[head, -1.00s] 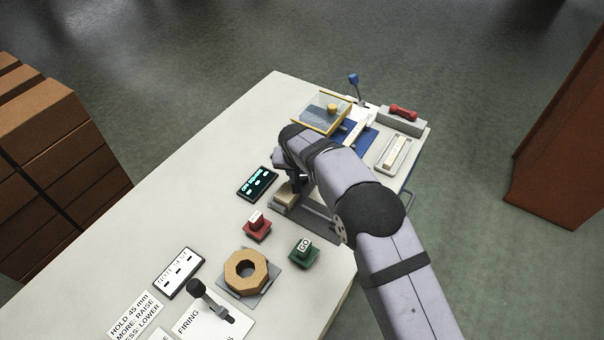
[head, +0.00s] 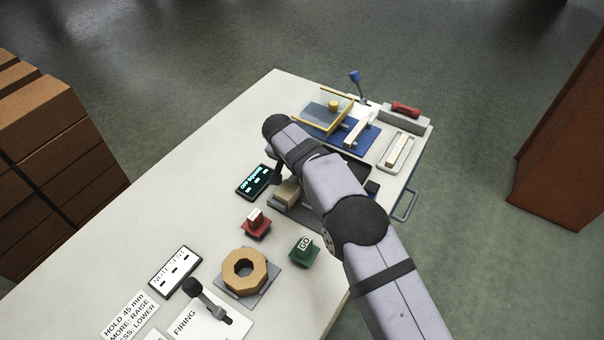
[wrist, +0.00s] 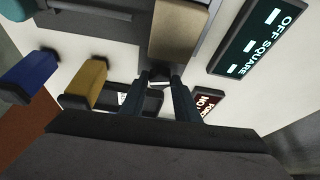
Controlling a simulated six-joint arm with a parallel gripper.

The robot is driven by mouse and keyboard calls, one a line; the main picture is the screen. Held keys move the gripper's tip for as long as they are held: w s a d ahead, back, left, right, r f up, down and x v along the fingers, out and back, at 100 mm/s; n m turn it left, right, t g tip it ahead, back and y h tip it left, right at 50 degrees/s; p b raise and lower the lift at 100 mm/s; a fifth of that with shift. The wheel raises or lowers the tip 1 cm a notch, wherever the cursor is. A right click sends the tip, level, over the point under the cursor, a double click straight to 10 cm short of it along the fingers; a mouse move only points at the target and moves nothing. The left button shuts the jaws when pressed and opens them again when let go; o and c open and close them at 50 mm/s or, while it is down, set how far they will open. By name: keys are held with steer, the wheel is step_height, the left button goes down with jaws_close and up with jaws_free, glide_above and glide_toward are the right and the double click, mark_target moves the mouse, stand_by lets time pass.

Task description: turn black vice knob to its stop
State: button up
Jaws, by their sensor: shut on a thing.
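The vice is partly hidden under my arm in the head view. Its tan block (head: 288,191) shows beside a grey rail, and the block (wrist: 178,32) also shows at the top of the wrist view. The black vice knob (wrist: 159,73) is a small dark shape at the end of the block, mostly covered by my fingers. My gripper (wrist: 161,86) is shut on it with its two dark fingers on either side. In the head view my gripper (head: 277,172) is a dark shape beside the block. How far the knob is turned cannot be told.
A lit display (wrist: 262,38) reading "OFF SQUARE" is close beside the vice. Blue (wrist: 28,76) and yellow (wrist: 86,80) pieces stand left of my fingers. The table's left side is clear.

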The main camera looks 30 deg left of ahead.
steer(key=shift+a+m+h, duration=0.1)
steer(key=shift+m+h, duration=0.2)
steer(key=shift+m, duration=0.3)
steer(key=shift+m+p, duration=0.3)
steer(key=shift+m, duration=0.2)
steer(key=o, duration=1.1)
steer(key=shift+c, duration=0.2)
steer(key=shift+r, duration=0.15)
steer(key=shift+b+v, duration=0.65)
steer(key=shift+v, duration=2.9)
steer(key=shift+a, duration=0.1)
